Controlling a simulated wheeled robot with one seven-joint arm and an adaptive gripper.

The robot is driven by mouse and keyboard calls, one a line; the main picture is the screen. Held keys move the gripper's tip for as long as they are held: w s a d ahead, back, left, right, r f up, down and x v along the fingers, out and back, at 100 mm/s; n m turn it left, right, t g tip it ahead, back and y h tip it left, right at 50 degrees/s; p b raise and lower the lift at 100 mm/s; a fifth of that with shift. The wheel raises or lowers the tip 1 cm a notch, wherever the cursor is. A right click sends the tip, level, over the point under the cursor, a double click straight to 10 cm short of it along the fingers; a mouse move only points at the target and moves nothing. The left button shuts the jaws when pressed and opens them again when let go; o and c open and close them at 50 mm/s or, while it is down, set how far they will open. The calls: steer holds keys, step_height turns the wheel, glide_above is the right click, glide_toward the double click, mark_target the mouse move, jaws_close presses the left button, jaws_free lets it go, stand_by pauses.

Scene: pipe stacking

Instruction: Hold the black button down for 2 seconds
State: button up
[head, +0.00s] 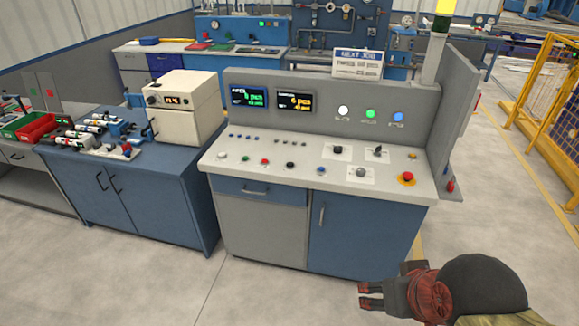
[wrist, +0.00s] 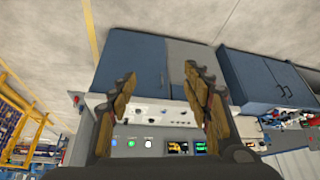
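The control console's sloped panel (head: 310,172) carries a row of push buttons. My gripper (head: 362,296) is low at the front right of the console, well apart from the black button, and points left. In the wrist view the fingers of my gripper (wrist: 158,75) are spread apart with nothing between them. The console (wrist: 140,60) shows upside down behind them; the black button cannot be made out there.
A red emergency stop (head: 407,177) sits at the panel's right end. Black selector knobs (head: 338,149) stand behind the button row. A blue cabinet (head: 125,180) with a cream device (head: 185,108) is to the left. A yellow fence (head: 550,95) is at the right. The floor in front is clear.

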jaws_close()
stand_by(0.5)
stand_by(1.3)
